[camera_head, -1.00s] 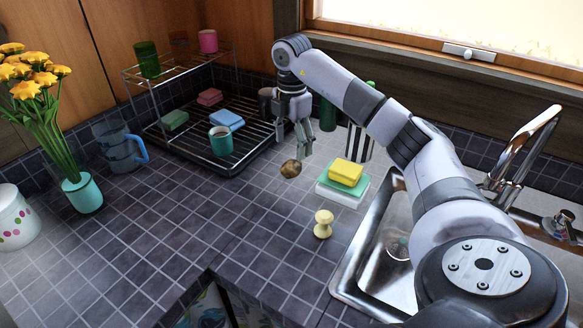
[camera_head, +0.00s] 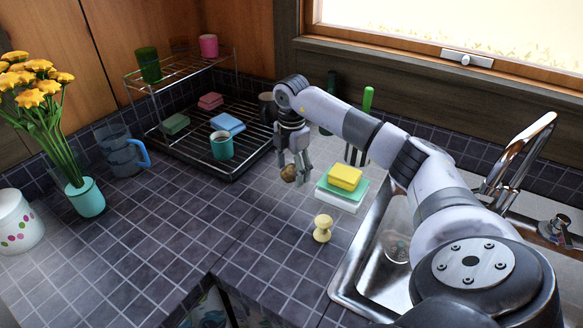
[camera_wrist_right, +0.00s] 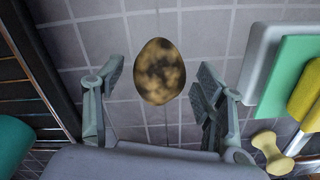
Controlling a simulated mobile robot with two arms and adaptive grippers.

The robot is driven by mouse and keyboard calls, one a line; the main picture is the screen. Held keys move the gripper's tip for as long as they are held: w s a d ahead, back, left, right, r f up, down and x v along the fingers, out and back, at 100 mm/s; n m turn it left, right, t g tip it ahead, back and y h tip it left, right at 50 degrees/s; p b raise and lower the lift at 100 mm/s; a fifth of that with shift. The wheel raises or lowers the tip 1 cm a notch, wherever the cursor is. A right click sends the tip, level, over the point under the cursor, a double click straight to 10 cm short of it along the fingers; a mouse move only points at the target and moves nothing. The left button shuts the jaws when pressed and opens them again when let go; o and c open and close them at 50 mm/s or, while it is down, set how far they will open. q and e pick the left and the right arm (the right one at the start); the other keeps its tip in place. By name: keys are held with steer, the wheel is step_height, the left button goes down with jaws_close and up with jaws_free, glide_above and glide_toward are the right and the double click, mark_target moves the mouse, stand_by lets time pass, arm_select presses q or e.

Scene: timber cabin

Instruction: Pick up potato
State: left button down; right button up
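The potato (camera_head: 289,173) is brown and mottled and lies on the tiled counter. In the right wrist view the potato (camera_wrist_right: 160,71) sits between and just beyond the two fingertips. My right gripper (camera_head: 292,172) is lowered over it from above, with the fingers around it in the head view. In the right wrist view my right gripper (camera_wrist_right: 160,85) is open, with gaps on both sides of the potato. My left gripper is not in view.
A stack of sponges (camera_head: 344,182) stands just right of the gripper. A yellow knob-shaped object (camera_head: 323,228) is nearer. The dish rack (camera_head: 180,150) with a teal cup (camera_head: 222,145) is to the left. The sink (camera_head: 365,260) is at right. The front counter is mostly clear.

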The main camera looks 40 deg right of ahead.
steer(key=c, duration=1.1)
steer(key=shift+r, duration=0.15)
